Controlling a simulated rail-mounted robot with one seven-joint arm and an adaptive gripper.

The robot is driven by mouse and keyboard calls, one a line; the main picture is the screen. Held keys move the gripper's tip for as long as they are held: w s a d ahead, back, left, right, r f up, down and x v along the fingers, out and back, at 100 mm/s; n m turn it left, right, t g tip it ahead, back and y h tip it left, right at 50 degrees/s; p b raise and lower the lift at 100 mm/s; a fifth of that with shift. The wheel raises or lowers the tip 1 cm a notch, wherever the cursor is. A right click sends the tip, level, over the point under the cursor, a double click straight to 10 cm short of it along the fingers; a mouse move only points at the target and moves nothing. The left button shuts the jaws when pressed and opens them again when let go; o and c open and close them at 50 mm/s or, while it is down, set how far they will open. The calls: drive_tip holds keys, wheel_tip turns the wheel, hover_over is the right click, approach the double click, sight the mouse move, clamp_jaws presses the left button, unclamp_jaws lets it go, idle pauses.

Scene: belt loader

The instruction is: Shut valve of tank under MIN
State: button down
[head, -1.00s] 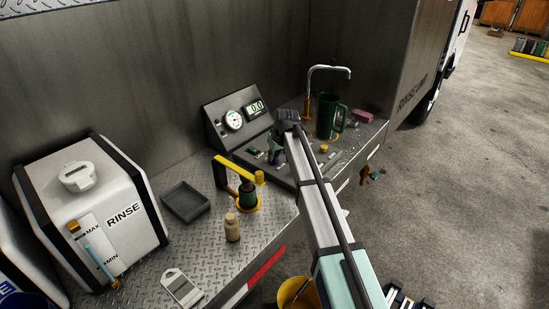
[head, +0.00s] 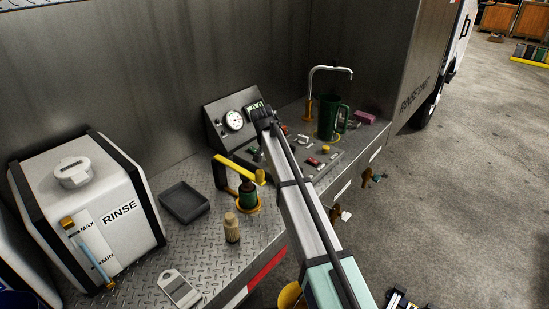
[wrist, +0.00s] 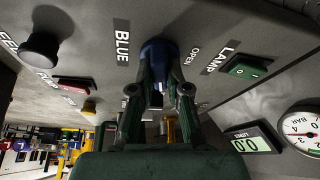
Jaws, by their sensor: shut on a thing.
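In the wrist view, my gripper (wrist: 160,88) is shut on a blue valve knob (wrist: 156,50) on a grey control panel. The word BLUE stands to the knob's left and OPEN to its right; the fingers partly hide the knob. In the head view, my gripper is mostly hidden behind my arm's end, over the control area. A white tank marked RINSE (head: 118,214) stands at the left with a sight tube (head: 92,252) between MAX and MIN marks. Its tube looks pale blue. A second tank at the far left edge is mostly out of view.
Around the knob are a LAMP switch (wrist: 247,68), a black knob (wrist: 40,48), a red switch (wrist: 74,86), a digital display (wrist: 252,143) and a gauge (wrist: 302,130). A yellow-handled pump (head: 247,190), grey tray (head: 185,202), small bottle (head: 232,228) and green mug (head: 328,118) stand on the bench.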

drive_tip(key=shift+m+g+h+b, duration=0.35)
drive_tip(key=shift+m+g+h, duration=0.05)
drive_tip(key=shift+m, duration=1)
drive_tip(key=c, duration=1.1)
unclamp_jaws()
drive_tip(key=shift+c, duration=0.2)
drive_tip(key=v, duration=1.2)
drive_tip(key=shift+a, duration=0.15)
